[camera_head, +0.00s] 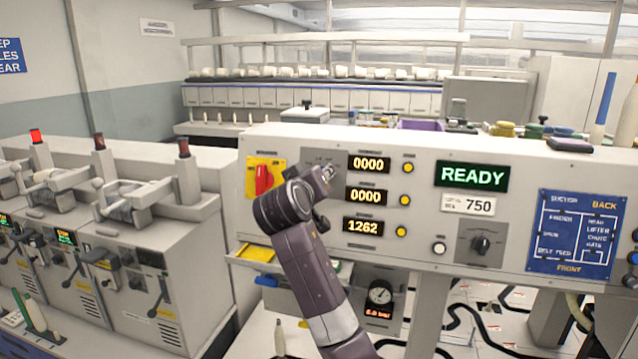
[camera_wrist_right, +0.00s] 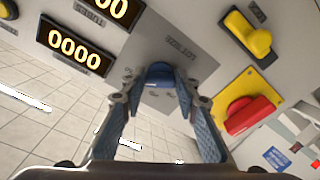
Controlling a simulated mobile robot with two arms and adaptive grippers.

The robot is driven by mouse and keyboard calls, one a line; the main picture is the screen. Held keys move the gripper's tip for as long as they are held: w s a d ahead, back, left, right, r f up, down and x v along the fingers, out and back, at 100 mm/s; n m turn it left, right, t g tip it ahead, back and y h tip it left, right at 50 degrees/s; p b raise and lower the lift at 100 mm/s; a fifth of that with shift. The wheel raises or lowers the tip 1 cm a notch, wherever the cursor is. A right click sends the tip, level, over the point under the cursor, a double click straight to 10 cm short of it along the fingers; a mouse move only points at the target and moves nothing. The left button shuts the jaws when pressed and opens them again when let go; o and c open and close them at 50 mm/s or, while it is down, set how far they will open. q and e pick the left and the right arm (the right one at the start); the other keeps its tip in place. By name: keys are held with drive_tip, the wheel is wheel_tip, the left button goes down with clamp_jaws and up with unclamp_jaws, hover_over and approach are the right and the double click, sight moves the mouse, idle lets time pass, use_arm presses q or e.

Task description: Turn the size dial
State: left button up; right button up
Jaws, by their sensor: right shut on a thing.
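A small blue dial (camera_wrist_right: 160,74) stands on a grey label plate (camera_wrist_right: 185,38) of the machine's front panel. In the right wrist view it sits between my right gripper's fingertips (camera_wrist_right: 160,95), which are shut on it. In the head view my right gripper (camera_head: 328,173) reaches to the panel just left of the digit displays and hides the dial; part of the grey plate (camera_head: 318,157) shows above it. My left gripper is not in view.
A red switch on a yellow plate (camera_head: 265,178) is left of my gripper. Digit displays (camera_head: 366,196) are close on the right. Farther right are a lit READY sign (camera_head: 472,177) and a dark knob (camera_head: 481,243).

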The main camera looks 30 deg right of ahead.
drive_tip(key=shift+f+m, duration=0.15)
drive_tip(key=shift+m, duration=0.25)
drive_tip(key=o, duration=1.1)
drive_tip(key=shift+o, duration=0.2)
drive_tip(key=shift+a, duration=0.15)
drive_tip(key=v, duration=1.2)
